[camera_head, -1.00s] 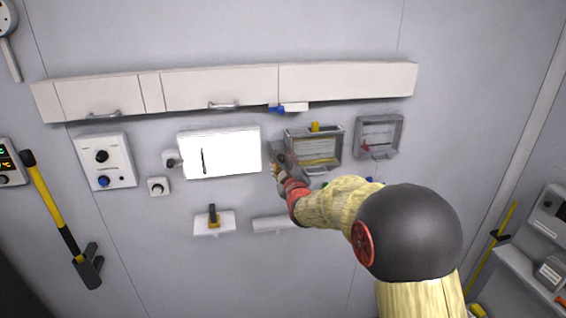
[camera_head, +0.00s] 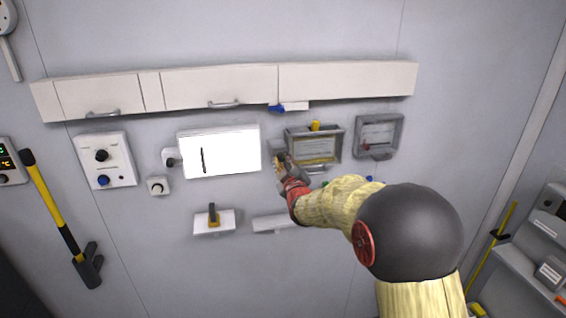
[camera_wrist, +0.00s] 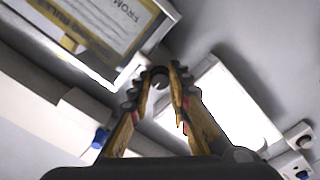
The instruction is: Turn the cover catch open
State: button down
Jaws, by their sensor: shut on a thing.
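A grey framed box (camera_head: 314,130) with a yellow-edged panel inside is on the wall, right of the bright white panel. In the wrist view, part of its frame (camera_wrist: 166,12) shows at the upper left. My gripper (camera_head: 279,158) is at the left side of this box. In the wrist view, my gripper (camera_wrist: 160,76) has its ribbed fingers closed around a small, rounded grey part, which I take for the cover catch (camera_wrist: 159,80). The fingers hide most of it, so its exact angle cannot be told.
A second grey framed box (camera_head: 400,121) with a red part hangs further right. The bright white panel (camera_head: 230,150) is left of my gripper. Cabinets (camera_head: 350,80) run above. Small shelves (camera_head: 203,228) sit below, and a yellow-handled tool (camera_head: 45,195) is far left.

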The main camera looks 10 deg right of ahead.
jog(key=shift+f+b, duration=0.2)
jog(key=shift+b, duration=0.45)
jog(key=m+b, duration=0.3)
jog(key=b, duration=0.2)
jog(key=shift+f+b, duration=0.2)
jog(key=shift+b, duration=0.15)
jog(key=m+b, duration=0.5)
jog(key=b, duration=0.3)
jog(key=shift+m, duration=0.3)
jog(key=m+b, duration=0.5)
jog(key=shift+r, duration=0.15)
jog(key=shift+r+m+b, duration=0.15)
jog(key=shift+m+b, duration=1.2)
jog(key=shift+m, duration=0.65)
jog(key=c, duration=1.7)
grip_release()
jog(key=shift+c, duration=0.2)
jog(key=shift+o, duration=0.5)
